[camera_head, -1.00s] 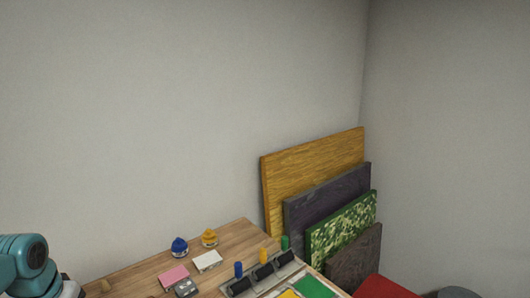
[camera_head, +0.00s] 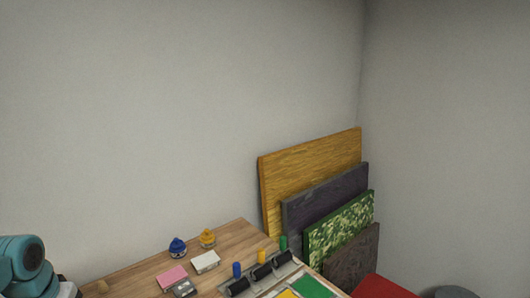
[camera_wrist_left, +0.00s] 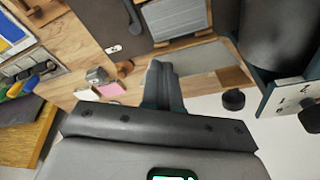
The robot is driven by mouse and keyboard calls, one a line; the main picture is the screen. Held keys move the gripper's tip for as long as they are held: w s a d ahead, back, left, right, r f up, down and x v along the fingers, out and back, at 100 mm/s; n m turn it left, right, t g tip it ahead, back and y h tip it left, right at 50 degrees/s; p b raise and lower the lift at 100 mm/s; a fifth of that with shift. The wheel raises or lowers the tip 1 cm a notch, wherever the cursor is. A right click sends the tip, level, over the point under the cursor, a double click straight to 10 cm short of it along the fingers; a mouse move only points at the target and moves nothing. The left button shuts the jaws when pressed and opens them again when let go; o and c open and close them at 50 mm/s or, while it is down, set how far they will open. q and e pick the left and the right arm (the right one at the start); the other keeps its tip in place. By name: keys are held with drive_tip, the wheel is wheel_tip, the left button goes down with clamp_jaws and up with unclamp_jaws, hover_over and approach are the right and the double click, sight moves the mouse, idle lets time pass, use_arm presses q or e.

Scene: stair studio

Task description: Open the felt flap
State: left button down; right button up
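A dark brown flat panel (camera_wrist_left: 105,22) shows at the top of the left wrist view, with a dark curved strip along its right side and a small white tag at its lower edge. It may be the felt flap, but I cannot be sure. My left gripper (camera_wrist_left: 162,72) shows as a dark teal finger shape pointing up, below and right of the panel and apart from it in the picture. Its opening cannot be made out. In the head view only teal links of my left arm show at the lower left. My right gripper is not in view.
Several boards (camera_head: 310,180) lean in the corner. A grey ridged panel (camera_wrist_left: 175,17) lies beside the brown one.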

use_arm(q)
drive_tip(key=shift+f, duration=0.15)
idle(0.3)
drive_tip(key=shift+f+b, duration=1.2)
drive_tip(key=shift+f, duration=0.15)
drive_tip(key=shift+w+a+r+p, duration=0.15)
drive_tip(key=shift+w+a+p, duration=0.25)
drive_tip(key=shift+p, duration=0.15)
drive_tip(key=shift+w+a+p, duration=0.75)
drive_tip(key=shift+w+p, duration=0.05)
drive_tip(key=shift+w, duration=0.1)
wheel_tip(320, 180, up, 6)
drive_tip(key=s+d+p, duration=0.1)
drive_tip(key=p, duration=0.2)
drive_tip(key=shift+s+d+p, duration=0.2)
drive_tip(key=shift+s+p, duration=0.1)
